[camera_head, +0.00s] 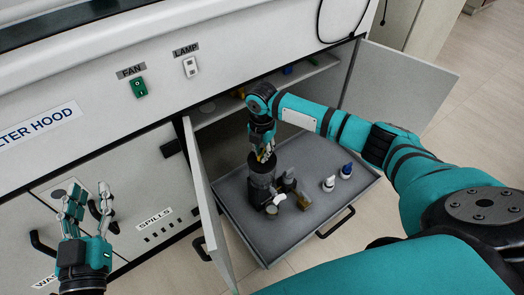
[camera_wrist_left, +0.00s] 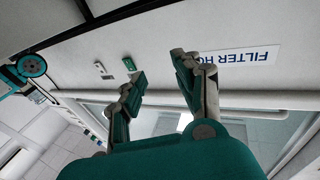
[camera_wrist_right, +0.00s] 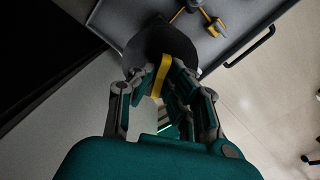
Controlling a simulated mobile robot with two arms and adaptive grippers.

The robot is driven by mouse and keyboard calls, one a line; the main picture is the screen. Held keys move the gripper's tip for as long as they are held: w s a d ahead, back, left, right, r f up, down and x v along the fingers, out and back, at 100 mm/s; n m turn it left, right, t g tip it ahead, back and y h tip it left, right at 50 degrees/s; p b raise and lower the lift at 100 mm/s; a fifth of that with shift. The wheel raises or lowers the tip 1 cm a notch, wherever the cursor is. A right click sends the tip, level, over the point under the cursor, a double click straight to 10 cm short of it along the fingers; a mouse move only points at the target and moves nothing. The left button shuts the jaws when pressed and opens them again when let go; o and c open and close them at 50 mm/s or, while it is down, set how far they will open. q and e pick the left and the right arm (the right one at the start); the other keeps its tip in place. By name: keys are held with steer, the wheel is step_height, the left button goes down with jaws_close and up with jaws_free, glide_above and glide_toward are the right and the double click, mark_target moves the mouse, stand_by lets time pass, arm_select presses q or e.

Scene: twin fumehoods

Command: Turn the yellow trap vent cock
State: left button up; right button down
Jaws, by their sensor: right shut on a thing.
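The yellow trap vent cock (camera_wrist_right: 161,76) shows in the right wrist view between the fingers of my right gripper (camera_wrist_right: 166,92). It sits on top of a dark round vessel (camera_wrist_right: 158,45). In the head view my right gripper (camera_head: 262,150) reaches down onto the dark vessel (camera_head: 261,178), which stands on the pulled-out grey tray; a little yellow shows at the fingertips. The right gripper is shut on the cock. My left gripper (camera_head: 88,205) is open and empty in front of the cabinet at the left; the left wrist view also shows its spread fingers (camera_wrist_left: 158,75).
The grey tray (camera_head: 325,210) also holds several small bottles, including a white-capped one (camera_head: 329,183) and a blue-capped one (camera_head: 346,171). Open cabinet doors flank it at left (camera_head: 210,205) and right (camera_head: 395,82). The tray's front right is clear.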

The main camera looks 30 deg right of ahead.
steer(key=shift+r+m+p, duration=0.15)
steer(key=shift+m+p, duration=0.25)
steer(key=shift+p, duration=0.6)
steer(key=shift+m+p, duration=0.3)
steer(key=shift+p, duration=0.25)
steer(key=shift+m+p, duration=0.5)
steer(key=shift+p, duration=0.3)
steer(key=m+p, duration=0.1)
steer(key=p, duration=0.2)
steer(key=shift+r+m, duration=0.3)
steer(key=shift+m, duration=0.1)
steer(key=shift+f+m+p, duration=0.45)
steer(key=shift+m, duration=0.15)
arm_select(q)
steer(key=s+a+f+g+y, duration=0.2)
steer(key=s+a+f+g, duration=0.1)
steer(key=s+f+g, duration=0.4)
steer(key=s+a+f+g+y, duration=0.2)
steer(key=s+a+f+g, duration=0.1)
steer(key=s+f+g, duration=0.5)
step_height(320, 180, down, 4)
steer(key=shift+s+a+r+n, duration=0.2)
steer(key=shift+a+r+n, duration=0.05)
steer(key=shift+a+n, duration=0.15)
arm_select(e)
steer(key=c, duration=1.4)
jaws_free()
